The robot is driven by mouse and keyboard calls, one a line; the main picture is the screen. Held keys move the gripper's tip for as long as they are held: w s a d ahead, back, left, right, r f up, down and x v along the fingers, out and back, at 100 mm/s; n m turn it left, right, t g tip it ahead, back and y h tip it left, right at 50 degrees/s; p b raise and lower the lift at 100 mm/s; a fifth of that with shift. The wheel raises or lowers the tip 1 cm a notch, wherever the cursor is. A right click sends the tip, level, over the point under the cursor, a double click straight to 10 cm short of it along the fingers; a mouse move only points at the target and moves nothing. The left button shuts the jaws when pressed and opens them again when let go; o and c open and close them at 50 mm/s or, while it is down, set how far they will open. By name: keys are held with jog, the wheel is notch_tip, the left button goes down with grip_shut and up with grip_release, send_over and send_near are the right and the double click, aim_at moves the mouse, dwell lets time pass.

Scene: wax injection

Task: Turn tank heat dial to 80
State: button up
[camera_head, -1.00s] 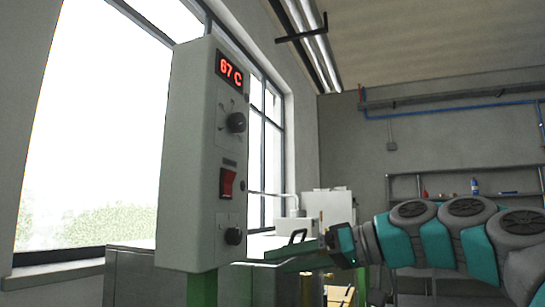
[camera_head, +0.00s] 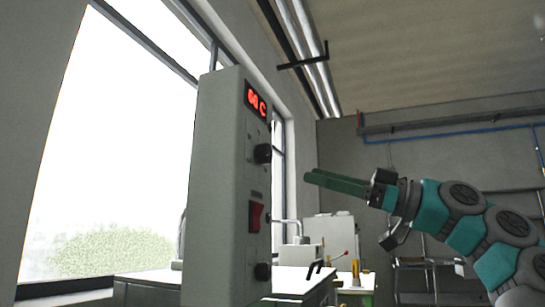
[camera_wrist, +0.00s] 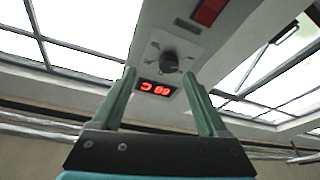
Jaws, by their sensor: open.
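A grey control panel (camera_head: 215,190) stands at the left of centre in the head view. Its red readout (camera_head: 257,101) seems to show 68 C; the readout appears upside down in the wrist view (camera_wrist: 155,89). A dark upper dial (camera_head: 263,153) sits below the readout, and a lower dial (camera_head: 262,271) is near the panel's bottom. My gripper (camera_head: 312,178) is open and empty, to the right of the panel and apart from it. In the wrist view the upper dial (camera_wrist: 169,62) shows between my fingertips (camera_wrist: 160,74), farther off.
A red switch (camera_head: 255,217) lies between the two dials. A large window (camera_head: 110,150) is behind the panel. A white-topped bench (camera_head: 300,282) with a black handle stands low behind it. The space around my gripper looks clear.

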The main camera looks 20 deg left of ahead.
aim_at(270, 155)
jog(key=s+a+r, duration=0.1)
jog(key=a, duration=0.1)
jog(key=a+r+n+p, duration=0.1)
jog(key=a, duration=0.2)
jog(key=s+a+r+n, duration=0.1)
jog(key=a, duration=0.1)
jog(key=shift+s+a+r+g, duration=0.15)
jog(key=shift+s+r+g, duration=0.15)
jog(key=shift+g, duration=0.1)
grip_shut()
dwell(0.5)
